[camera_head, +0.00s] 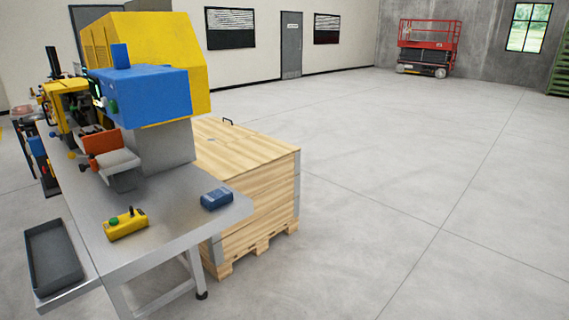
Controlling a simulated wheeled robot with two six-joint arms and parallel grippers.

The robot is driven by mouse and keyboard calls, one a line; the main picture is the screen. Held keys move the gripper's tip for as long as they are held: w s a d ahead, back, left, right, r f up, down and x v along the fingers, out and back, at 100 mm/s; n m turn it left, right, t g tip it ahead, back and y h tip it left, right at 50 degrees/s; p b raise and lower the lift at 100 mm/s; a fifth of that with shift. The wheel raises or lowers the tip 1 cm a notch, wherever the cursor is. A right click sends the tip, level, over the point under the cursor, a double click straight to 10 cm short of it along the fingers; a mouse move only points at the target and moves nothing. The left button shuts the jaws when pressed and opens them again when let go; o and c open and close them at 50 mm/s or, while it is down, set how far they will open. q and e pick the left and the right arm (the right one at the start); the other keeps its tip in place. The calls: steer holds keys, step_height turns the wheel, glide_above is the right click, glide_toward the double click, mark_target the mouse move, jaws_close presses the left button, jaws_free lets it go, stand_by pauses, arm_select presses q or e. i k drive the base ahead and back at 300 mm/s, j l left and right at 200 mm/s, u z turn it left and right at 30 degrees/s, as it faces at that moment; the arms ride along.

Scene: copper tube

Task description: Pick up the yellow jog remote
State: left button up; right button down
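The yellow jog remote (127,225) lies on the grey metal worktable (165,238), near its front edge. It is a yellow box with a green button and a dark knob on top. Nothing covers it. Neither of my grippers shows in the head view.
A small blue box (216,199) sits at the table's right corner. A dark tray (54,259) is at the left front. The blue and yellow machine (146,92) stands at the table's back. A wooden crate (262,205) stands right of the table. The floor (400,200) further right is clear.

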mark_target(127, 225)
steer(key=i+j, duration=0.1)
steer(key=i, duration=0.2)
steer(key=i+j, duration=0.1)
steer(key=i, duration=0.2)
steer(key=i+u, duration=0.2)
steer(key=u, duration=0.2)
steer(key=i+u, duration=0.2)
steer(key=u, duration=0.15)
steer(key=i+u, duration=0.25)
steer(key=u, duration=0.65)
steer(key=k+u, duration=0.5)
steer(key=u, duration=0.2)
steer(key=k+j+u, duration=0.1)
steer(key=k+u, duration=0.25)
steer(key=i, duration=0.1)
